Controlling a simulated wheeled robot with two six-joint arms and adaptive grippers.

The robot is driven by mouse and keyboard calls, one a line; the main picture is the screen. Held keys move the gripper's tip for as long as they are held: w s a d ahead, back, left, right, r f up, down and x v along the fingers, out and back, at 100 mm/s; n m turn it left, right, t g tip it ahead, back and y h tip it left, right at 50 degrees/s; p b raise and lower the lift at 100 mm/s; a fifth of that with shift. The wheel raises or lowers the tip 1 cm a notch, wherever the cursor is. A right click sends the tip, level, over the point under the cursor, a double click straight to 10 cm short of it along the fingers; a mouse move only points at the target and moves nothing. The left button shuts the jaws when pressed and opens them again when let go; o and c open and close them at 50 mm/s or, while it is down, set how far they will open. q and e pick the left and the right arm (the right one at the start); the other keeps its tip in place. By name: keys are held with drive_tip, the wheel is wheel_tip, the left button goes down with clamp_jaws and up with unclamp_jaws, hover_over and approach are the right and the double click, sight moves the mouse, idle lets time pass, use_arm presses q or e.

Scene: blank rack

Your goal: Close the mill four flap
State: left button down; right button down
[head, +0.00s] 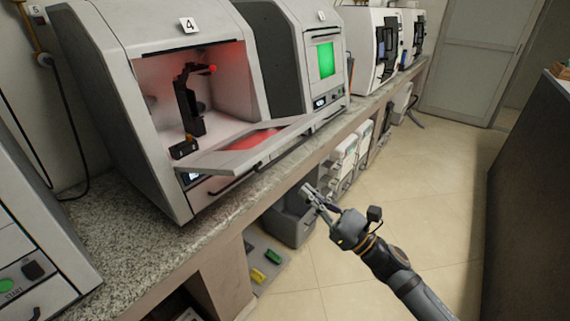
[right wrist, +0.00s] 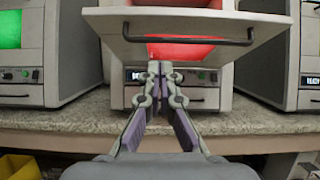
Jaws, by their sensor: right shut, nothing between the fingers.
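Mill four (head: 125,95) is the large grey machine marked with a "4" card (head: 189,25), on the counter at the left. Its flap (head: 235,148) is hinged down and open, sticking out over the counter edge, with the red-lit chamber showing behind it. The flap (right wrist: 180,22) also shows in the right wrist view, with a dark bar handle (right wrist: 190,38) along it. My right gripper (head: 308,190) is shut and empty, in front of and below the flap, apart from it. In the right wrist view its fingertips (right wrist: 160,68) are below the handle. My left gripper is not in view.
A granite counter (head: 215,215) runs along the wall under the machines. Another machine with a green screen (head: 325,60) stands beyond mill four. Grey bins (head: 290,218) and pedals (head: 265,265) are under the counter. The tiled floor (head: 420,180) is open to the right, up to a dark cabinet.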

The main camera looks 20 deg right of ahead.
sight(277, 161)
drive_tip(key=p+x, duration=0.2)
drive_tip(key=x, duration=0.1)
drive_tip(key=r+p+x, duration=0.1)
drive_tip(key=p+x, duration=0.1)
drive_tip(key=x, duration=0.1)
drive_tip(key=shift+w+a+r, duration=0.1)
drive_tip(key=shift+w+r, duration=0.05)
drive_tip(key=r, duration=0.1)
drive_tip(key=r+p, duration=0.1)
drive_tip(key=w+p, duration=0.1)
drive_tip(key=shift+a+r, duration=0.4)
